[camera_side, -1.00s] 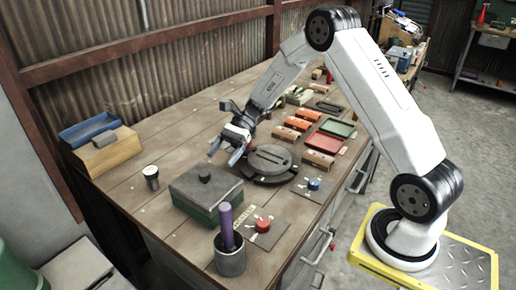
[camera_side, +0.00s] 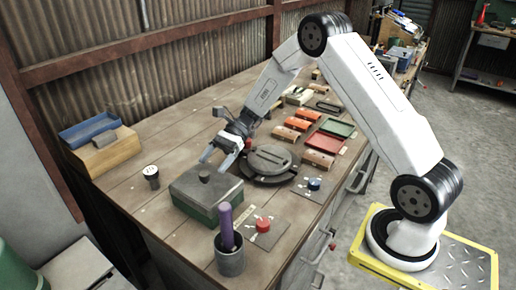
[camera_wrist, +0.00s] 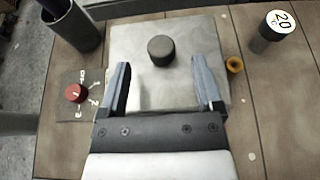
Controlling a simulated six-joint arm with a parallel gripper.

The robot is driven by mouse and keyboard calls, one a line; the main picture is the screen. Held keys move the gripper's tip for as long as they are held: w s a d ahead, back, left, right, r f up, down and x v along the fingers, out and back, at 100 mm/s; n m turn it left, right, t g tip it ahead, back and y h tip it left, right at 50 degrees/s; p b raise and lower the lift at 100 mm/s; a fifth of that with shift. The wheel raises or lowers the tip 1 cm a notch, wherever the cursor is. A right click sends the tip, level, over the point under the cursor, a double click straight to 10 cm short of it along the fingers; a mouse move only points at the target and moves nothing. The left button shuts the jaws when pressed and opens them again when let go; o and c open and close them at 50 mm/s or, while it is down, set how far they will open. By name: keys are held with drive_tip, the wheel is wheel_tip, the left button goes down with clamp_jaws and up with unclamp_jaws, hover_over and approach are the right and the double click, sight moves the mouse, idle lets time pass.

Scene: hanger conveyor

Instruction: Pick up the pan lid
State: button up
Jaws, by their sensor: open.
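The pan lid (camera_side: 196,187) is a flat grey rectangular cover with a dark round knob (camera_side: 204,174), resting on a green box-shaped pan (camera_side: 200,208) near the front of the bench. My gripper (camera_side: 216,161) is open and empty just above and behind the lid. In the wrist view the grey lid (camera_wrist: 130,42) lies beneath my open gripper (camera_wrist: 160,65). The knob (camera_wrist: 160,50) appears roughly centred between the two fingertips, slightly ahead of them. My gripper does not appear to touch it.
A grey cup with a purple rod (camera_side: 227,232) and a red dial plate (camera_side: 264,226) stand close to the pan's front. A dark canister (camera_side: 151,176) stands left. A round dark fixture (camera_side: 268,164) sits behind.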

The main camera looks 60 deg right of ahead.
sight(206, 172)
drive_tip(key=shift+x, duration=2.35)
drive_tip(key=shift+c, duration=0.2)
clamp_jaws()
